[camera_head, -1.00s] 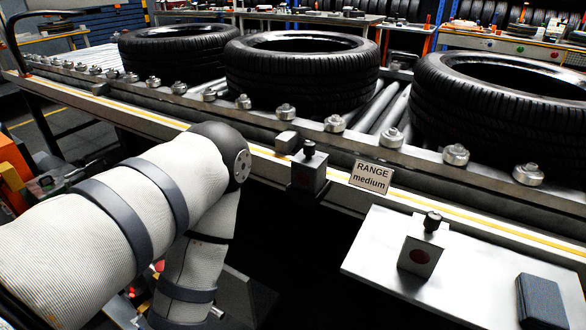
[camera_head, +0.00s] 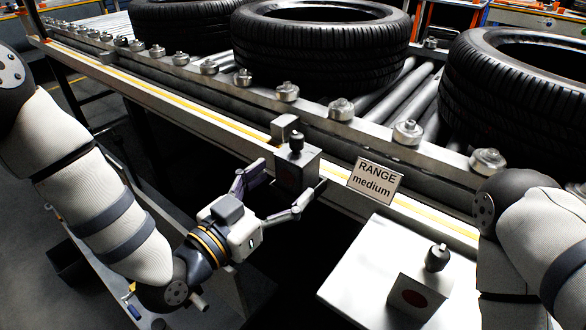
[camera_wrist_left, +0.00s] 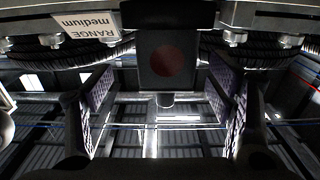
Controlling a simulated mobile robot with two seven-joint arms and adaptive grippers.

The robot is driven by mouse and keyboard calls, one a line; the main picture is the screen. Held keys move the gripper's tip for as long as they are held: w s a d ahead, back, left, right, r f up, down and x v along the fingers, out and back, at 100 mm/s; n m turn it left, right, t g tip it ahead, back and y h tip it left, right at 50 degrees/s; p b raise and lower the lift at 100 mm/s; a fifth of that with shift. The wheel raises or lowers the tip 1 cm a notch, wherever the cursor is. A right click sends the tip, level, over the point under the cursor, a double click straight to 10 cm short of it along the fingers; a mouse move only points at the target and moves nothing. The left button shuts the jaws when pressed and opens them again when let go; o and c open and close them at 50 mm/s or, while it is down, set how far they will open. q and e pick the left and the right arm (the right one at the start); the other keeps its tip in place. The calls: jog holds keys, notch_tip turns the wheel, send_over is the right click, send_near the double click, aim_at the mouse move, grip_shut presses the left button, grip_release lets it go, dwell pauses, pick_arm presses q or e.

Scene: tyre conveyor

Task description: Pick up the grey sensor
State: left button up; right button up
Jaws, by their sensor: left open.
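A dark grey sensor box (camera_head: 296,172) with a black knob on top and a dark red disc on its front is mounted at the conveyor's front rail. In the left wrist view the sensor (camera_wrist_left: 167,60) shows its red disc between the finger pads. My left gripper (camera_head: 279,187) is open, one finger to each side of the box; I cannot tell whether either finger touches it. The fingers also show in the left wrist view (camera_wrist_left: 165,95). My right arm is at the right edge of the head view, its gripper out of sight.
A "RANGE medium" sign (camera_head: 375,181) is right of the sensor. Several tyres (camera_head: 320,45) lie on the conveyor rollers. A small grey block (camera_head: 284,127) sits behind the sensor.

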pick_arm(q)
jog(key=x, duration=0.6)
jog(key=shift+w+a, duration=0.2)
jog(key=shift+w, duration=0.1)
jog(key=shift+r, duration=0.1)
jog(key=c, duration=1.5)
